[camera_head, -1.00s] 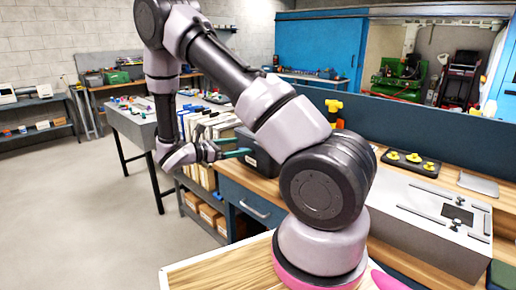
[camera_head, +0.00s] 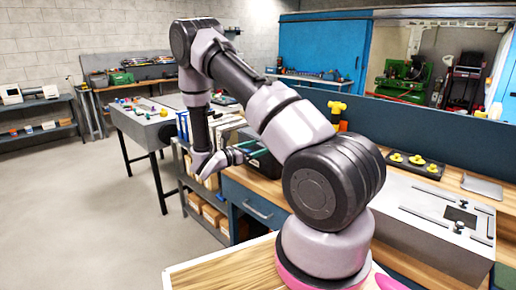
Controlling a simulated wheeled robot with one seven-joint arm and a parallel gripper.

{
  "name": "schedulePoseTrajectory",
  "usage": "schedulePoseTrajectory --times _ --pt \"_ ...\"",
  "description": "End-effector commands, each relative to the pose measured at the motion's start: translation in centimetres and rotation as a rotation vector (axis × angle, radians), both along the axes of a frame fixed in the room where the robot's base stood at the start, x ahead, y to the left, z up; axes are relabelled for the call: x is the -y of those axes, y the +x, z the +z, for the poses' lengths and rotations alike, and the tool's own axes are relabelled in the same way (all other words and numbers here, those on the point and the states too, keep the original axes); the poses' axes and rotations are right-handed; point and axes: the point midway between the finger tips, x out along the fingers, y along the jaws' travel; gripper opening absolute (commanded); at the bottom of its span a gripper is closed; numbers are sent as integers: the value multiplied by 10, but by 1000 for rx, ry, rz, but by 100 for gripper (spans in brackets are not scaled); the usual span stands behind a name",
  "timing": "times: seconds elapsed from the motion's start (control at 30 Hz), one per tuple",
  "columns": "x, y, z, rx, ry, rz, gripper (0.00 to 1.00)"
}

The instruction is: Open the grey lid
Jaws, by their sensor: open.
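A long grey box with a flat light-grey top (camera_head: 433,212) sits on the wooden bench at the right; its top carries dark strips, a dark rectangle and small knobs. I cannot tell for sure whether this top is the grey lid.
A black tray with yellow knobs (camera_head: 412,164) and a flat grey plate (camera_head: 482,186) lie behind the grey box. A yellow-topped object (camera_head: 337,108) stands near the dark blue back panel. A shelf unit (camera_head: 205,206) stands at the bench's left. The floor further left is clear.

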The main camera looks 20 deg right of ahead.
Motion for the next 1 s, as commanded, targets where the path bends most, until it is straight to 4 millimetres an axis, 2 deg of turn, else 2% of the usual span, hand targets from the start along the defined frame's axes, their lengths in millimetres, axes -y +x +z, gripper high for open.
schedulePoseTrajectory --times 0.3,0.37,0.4,0.57,0.6,0.83,1.0 --pt "4 1 0 1 0 -1 100" --pt "3 1 0 1 0 -1 81" --pt "3 1 0 1 0 -1 66" --pt "3 1 0 1 0 -1 4" --pt "3 1 0 1 0 -1 0" --pt "1 2 2 0 9 0 0" --pt "-10 9 11 -9 54 2 0"
